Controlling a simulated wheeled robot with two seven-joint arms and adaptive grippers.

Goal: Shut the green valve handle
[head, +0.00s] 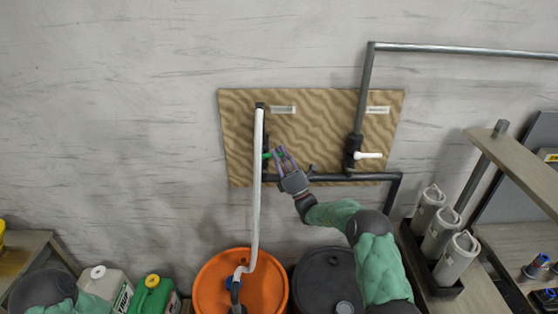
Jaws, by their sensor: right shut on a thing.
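The green valve handle (267,155) is a small green piece on the left valve of the wooden board (335,107) on the wall. It lies partly behind the white hose and my fingers. My right gripper (279,153) is at the handle, its fingers shut on it. My right arm comes up from the lower right. A second valve with a white handle (370,155) sits farther right on the board. My left gripper is not in view; only part of my left arm shows at the lower left.
A white hose (256,200) runs from the board down to an orange drum (212,282). A dark drum (325,277) stands beside it. Grey pipes (460,50) run along the wall. Grey canisters (441,232) stand on the right, jugs (153,297) at the lower left.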

